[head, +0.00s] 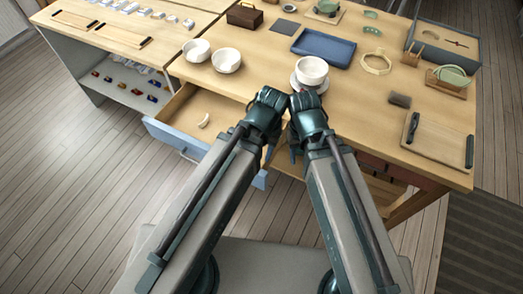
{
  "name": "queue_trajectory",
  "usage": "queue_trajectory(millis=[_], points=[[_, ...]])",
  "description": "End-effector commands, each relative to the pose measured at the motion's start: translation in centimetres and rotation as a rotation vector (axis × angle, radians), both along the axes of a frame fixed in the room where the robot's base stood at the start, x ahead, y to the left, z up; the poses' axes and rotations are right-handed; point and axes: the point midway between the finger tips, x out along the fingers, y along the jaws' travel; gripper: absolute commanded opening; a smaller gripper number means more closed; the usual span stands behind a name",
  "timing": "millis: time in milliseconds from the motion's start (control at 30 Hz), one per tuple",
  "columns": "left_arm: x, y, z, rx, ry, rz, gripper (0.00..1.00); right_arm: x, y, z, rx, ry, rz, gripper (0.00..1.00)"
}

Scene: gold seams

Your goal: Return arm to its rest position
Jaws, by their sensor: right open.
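My two arms reach up from the bottom of the head view to the table's front edge, with their wrists close together. My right gripper (296,152) is open, and its fingers hang down beside the table front, largely hidden by the wrist. My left gripper (266,158) is just to its left near the open drawer, pointing down. Its fingers are mostly hidden, so its opening does not show. I see nothing held in either gripper.
A white cup (312,69) on a saucer (297,84) stands just beyond the wrists. Two white bowls (227,61) (196,50) are to the left. The blue-fronted drawer (174,141) is open, with a pale curved piece (204,121) inside. A blue tray (323,48) lies behind.

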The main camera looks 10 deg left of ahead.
Motion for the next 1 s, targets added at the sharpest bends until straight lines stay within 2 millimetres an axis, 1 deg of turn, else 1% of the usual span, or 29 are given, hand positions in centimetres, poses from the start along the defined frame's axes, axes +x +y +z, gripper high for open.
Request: queue_trajectory(millis=[133, 200, 267, 400, 500, 633, 1000], points=[[0.0, 0.0, 0.1, -0.001, 0.0, 0.003, 0.41, 0.0, 0.0, 0.0, 0.0, 0.0, 0.0, 0.5], [0.1, 0.0, 0.5, -0.001, 0.0, 0.004, 0.41, 0.0, 0.0, 0.5, 0.0, 0.0, 0.0, 0.5], [0.1, 0.0, 1.3, -0.001, 0.0, 0.004, 0.41, 0.0, 0.0, 1.3, 0.0, 0.0, 0.0, 0.5], [0.1, 0.0, 3.8, -0.001, 0.0, 0.005, 0.41, 0.0, 0.0, 3.8, 0.0, 0.0, 0.0, 0.5], [0.1, 0.0, 4.7, -0.001, 0.0, 0.005, 0.41, 0.0, 0.0, 4.7, 0.0, 0.0, 0.0, 0.5], [0.1, 0.0, 4.3, -0.001, 0.0, 0.006, 0.41, 0.0, 0.0, 4.3, 0.0, 0.0, 0.0, 0.5], [0.1, 0.0, 4.3, -0.001, 0.0, 0.006, 0.41, 0.0, 0.0, 4.3, 0.0, 0.0, 0.0, 0.5]])
